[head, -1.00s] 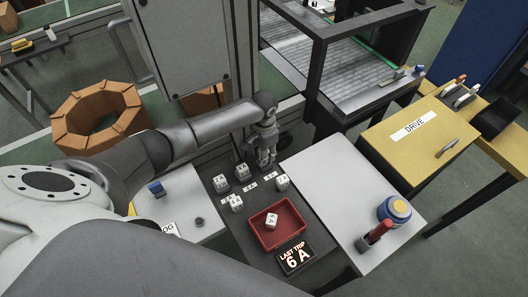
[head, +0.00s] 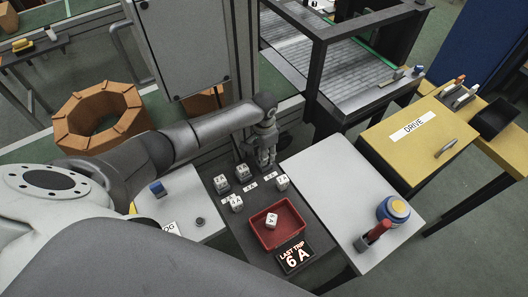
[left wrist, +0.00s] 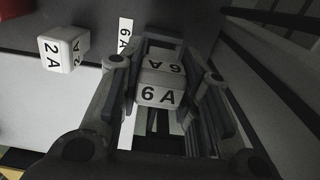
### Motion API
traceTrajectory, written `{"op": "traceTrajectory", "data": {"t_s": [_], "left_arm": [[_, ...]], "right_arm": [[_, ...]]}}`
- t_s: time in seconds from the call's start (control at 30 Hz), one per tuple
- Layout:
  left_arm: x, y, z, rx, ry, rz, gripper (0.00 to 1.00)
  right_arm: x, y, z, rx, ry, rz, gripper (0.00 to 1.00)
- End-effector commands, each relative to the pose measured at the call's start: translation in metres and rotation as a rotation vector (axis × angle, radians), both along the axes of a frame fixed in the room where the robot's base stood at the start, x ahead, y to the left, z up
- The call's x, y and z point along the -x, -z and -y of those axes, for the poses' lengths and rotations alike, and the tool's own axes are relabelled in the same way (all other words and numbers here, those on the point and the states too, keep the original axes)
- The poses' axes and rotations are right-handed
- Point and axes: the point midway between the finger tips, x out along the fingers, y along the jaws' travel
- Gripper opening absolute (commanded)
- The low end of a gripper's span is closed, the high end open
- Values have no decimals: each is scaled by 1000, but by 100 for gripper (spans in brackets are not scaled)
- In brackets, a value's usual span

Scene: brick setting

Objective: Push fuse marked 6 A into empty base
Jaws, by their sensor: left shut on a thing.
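My left gripper (head: 266,164) is at the back of the dark panel (head: 228,228), pointing down. In the left wrist view its fingers (left wrist: 165,100) are shut on a white fuse marked 6 A (left wrist: 158,96). A printed 6 A label (left wrist: 125,38) lies on the panel beside the gripper. A white fuse marked 2 A (left wrist: 64,50) stands apart from the fingers, and shows in the head view too (head: 282,183). The empty base cannot be made out, nor whether the held fuse touches it. My right gripper is not in view.
More white fuses stand on the panel's left (head: 221,185). A red tray (head: 256,238) holds one loose fuse (head: 272,221), and a sign (head: 295,257) reads LAST TRIP 6 A. A pale worktop (head: 335,195) on the right carries a red-handled device (head: 375,236) and a blue-yellow button (head: 394,209).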

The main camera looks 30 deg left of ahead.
Motion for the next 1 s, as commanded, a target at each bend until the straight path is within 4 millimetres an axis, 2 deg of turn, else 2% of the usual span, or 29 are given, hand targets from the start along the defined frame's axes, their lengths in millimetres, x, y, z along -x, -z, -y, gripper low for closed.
{"op": "traceTrajectory", "data": {"t_s": [0.47, 1.0], "left_arm": [[0, 1, 0, 0, 0, 0, 7], [0, 17, 1, 1, 1, 0, 7]], "right_arm": [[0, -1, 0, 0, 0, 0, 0], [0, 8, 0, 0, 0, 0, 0]]}}
